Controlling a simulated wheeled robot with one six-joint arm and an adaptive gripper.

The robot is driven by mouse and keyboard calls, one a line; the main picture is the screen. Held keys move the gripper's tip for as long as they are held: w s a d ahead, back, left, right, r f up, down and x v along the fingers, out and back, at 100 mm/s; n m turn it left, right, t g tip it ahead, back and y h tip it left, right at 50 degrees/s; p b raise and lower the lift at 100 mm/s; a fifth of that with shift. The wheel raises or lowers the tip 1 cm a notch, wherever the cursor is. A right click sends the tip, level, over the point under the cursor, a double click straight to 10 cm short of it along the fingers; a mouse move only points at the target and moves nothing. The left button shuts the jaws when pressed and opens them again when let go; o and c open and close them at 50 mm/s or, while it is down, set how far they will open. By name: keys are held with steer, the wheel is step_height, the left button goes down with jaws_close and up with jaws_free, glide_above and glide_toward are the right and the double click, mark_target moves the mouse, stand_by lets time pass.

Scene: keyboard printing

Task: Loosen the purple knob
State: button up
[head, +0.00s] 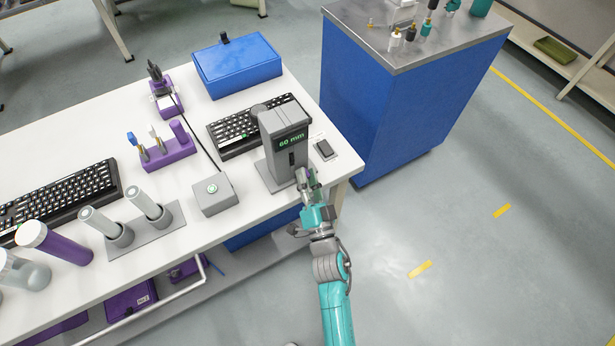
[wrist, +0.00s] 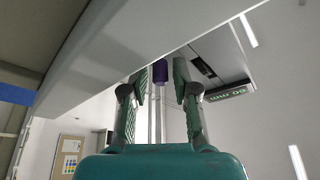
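The purple knob (wrist: 160,71) shows in the wrist view, small and upright, between my two fingertips in the picture. There is a gap on each side of it, and I cannot tell how deep it sits between the fingers. My gripper (wrist: 160,72) is open. In the head view my gripper (head: 307,181) is at the front of the grey device (head: 278,150), whose green display reads 60 mm. I do not see the knob in the head view. The display (wrist: 228,92) also shows upside down in the wrist view.
The white table edge (wrist: 110,50) runs close by my gripper in the wrist view. A black keyboard (head: 230,133) lies behind the device, a small dark pad (head: 324,150) right of it, and a grey button box (head: 214,194) left. A blue cabinet (head: 390,115) stands beyond.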

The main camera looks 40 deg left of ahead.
jaws_close()
steer(key=shift+n, duration=0.6)
steer(key=n+g+y, duration=0.1)
steer(key=n, duration=0.3)
steer(key=n+g+y, duration=0.2)
steer(key=n, duration=0.2)
steer(key=shift+w+d, duration=0.1)
steer(key=shift+w, duration=0.05)
steer(key=n+g, duration=0.2)
steer(key=n, duration=0.2)
steer(key=n+g+y, duration=0.1)
steer(key=n+g, duration=0.2)
steer(key=n, duration=0.2)
steer(key=shift+w+n+y, duration=0.1)
steer(key=shift+n+y, duration=0.2)
steer(key=n+g, duration=0.2)
steer(key=n, duration=0.2)
steer(key=n+g+h, duration=0.1)
steer(key=n+g, duration=0.1)
steer(key=n, duration=0.3)
steer(key=shift+r+h, duration=0.1)
steer(key=shift+h, duration=0.2)
steer(key=n+h, duration=0.1)
steer(key=n, duration=0.2)
steer(key=n+h, duration=0.1)
steer(key=n, duration=0.2)
steer(key=shift+g, duration=0.4)
steer(key=shift+n, duration=0.3)
